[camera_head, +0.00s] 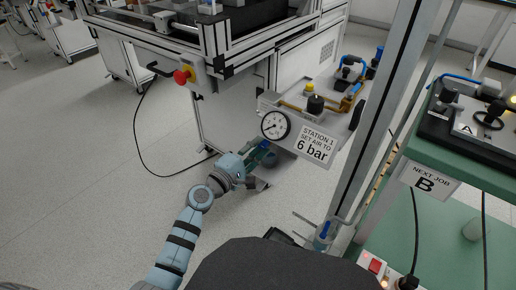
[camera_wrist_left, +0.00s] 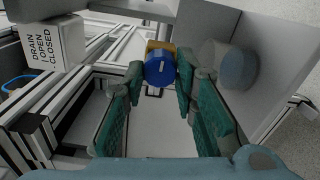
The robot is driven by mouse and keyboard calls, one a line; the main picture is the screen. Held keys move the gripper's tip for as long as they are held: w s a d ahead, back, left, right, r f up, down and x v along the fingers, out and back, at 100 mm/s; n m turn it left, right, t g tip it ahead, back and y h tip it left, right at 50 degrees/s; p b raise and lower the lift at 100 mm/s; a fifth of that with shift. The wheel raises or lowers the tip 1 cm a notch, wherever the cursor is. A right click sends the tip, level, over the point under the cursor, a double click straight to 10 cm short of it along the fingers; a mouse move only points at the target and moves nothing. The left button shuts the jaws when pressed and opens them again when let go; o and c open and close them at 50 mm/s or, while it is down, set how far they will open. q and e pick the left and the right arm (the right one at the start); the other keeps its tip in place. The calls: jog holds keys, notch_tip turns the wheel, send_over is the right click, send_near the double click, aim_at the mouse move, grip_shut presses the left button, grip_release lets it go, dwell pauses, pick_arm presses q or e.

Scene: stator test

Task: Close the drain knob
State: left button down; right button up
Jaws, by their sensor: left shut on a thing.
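The drain knob (camera_wrist_left: 160,69) is a round blue knob with a short white mark, in the left wrist view. The mark stands roughly upright in that picture. My left gripper (camera_wrist_left: 159,78) has its green fingers on either side of the knob and is shut on it. In the head view my left gripper (camera_head: 262,152) reaches under the gauge panel, and the knob is mostly hidden there. A label reading DRAIN OPEN CLOSED (camera_wrist_left: 50,50) is at the left of the wrist view. My right gripper is not in view.
A pressure gauge (camera_head: 275,125) and a sign reading STATION 1 SET AIR TO 6 bar (camera_head: 315,144) are just above my left gripper. A grey cylinder (camera_wrist_left: 236,68) is close to the right of its fingers. A green bench (camera_head: 425,160) stands at the right. The floor at left is clear.

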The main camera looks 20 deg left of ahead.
pick_arm(q)
jog(key=shift+f, duration=0.1)
jog(key=c, duration=1.3)
grip_release()
jog(key=v, duration=1.2)
